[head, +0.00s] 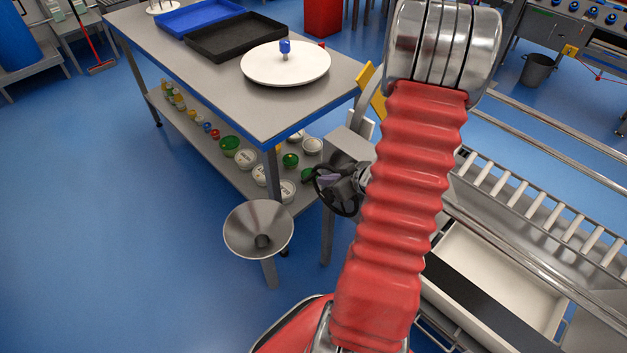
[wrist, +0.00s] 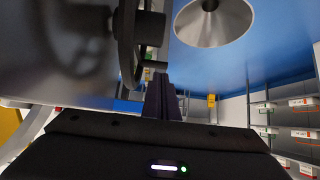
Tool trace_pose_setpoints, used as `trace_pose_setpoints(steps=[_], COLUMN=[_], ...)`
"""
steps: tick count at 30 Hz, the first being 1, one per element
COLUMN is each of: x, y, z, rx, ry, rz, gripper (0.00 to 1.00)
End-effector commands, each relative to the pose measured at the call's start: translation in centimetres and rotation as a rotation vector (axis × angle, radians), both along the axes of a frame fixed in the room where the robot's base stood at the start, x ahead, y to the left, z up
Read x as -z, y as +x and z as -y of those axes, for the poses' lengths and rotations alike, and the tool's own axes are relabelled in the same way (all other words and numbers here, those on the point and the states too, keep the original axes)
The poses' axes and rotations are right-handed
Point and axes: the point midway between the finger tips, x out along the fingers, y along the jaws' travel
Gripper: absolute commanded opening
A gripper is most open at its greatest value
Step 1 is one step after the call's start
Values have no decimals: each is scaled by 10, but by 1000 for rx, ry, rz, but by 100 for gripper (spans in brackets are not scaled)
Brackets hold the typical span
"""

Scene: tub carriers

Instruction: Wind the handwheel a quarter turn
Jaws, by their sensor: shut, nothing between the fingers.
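The black handwheel (head: 342,211) sits on the side of a grey machine stand, partly hidden behind my red arm in the head view. In the wrist view the handwheel (wrist: 125,45) shows nearly edge-on at upper left, with a small dark handle sticking out on its right side. My gripper (wrist: 161,80) is shut and empty, its dark purple fingers pointing up just below and to the right of the rim. They look very close to the rim and handle; I cannot tell whether they touch.
A metal funnel (head: 258,230) on a post stands left of the handwheel and shows in the wrist view (wrist: 213,22). A grey workbench (head: 150,45) with a white round turntable (head: 285,70) is behind. A roller conveyor (head: 540,210) runs at right. Blue floor is free at left.

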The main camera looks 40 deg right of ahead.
Motion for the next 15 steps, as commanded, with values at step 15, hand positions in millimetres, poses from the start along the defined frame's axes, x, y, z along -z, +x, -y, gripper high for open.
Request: trace_pose_setpoints(steps=[15], x=[40], y=[47], z=[-2], rx=[-2], ry=[1], rz=[-1], gripper=[0])
